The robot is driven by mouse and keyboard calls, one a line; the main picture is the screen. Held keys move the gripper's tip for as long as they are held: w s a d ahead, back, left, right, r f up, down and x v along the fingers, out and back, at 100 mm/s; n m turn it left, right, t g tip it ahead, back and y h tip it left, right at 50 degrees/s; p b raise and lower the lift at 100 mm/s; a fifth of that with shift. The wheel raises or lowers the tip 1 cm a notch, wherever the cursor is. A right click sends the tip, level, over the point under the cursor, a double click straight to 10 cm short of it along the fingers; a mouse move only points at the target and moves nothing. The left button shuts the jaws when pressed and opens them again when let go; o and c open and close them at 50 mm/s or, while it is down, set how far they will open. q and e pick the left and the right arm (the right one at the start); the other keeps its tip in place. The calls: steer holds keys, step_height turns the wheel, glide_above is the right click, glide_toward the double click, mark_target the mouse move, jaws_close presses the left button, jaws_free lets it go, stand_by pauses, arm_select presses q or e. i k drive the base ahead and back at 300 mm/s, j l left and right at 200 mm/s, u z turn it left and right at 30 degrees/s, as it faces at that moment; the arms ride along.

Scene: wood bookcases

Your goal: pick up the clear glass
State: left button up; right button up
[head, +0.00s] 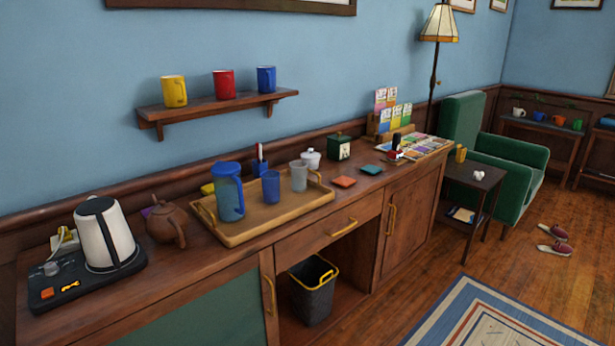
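A clear glass (299,176) stands upright on the right part of a wooden tray (243,238) on the sideboard. A blue glass (271,187) stands to its left on the same tray. A blue pitcher (229,190) stands further left on the tray. The clear glass is unobstructed in the head view. Neither of my grippers shows in this view.
The sideboard (158,287) also holds a white kettle (104,235), a brown teapot (167,224), a white lidded jar (310,158), coasters (344,182) and a dark green tin (339,148). A shelf (220,107) with mugs hangs above. Floor to the right has a rug (490,315).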

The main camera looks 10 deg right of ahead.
mark_target(299, 177)
steer(key=i+l, duration=0.3)
steer(key=l, duration=0.15)
steer(key=i+l, duration=0.25)
steer(key=l, duration=0.15)
steer(key=i+l, duration=0.3)
steer(key=l, duration=0.15)
steer(key=i+l, duration=0.3)
steer(key=l, duration=0.15)
steer(key=i+l, duration=0.25)
steer(key=l, duration=0.2)
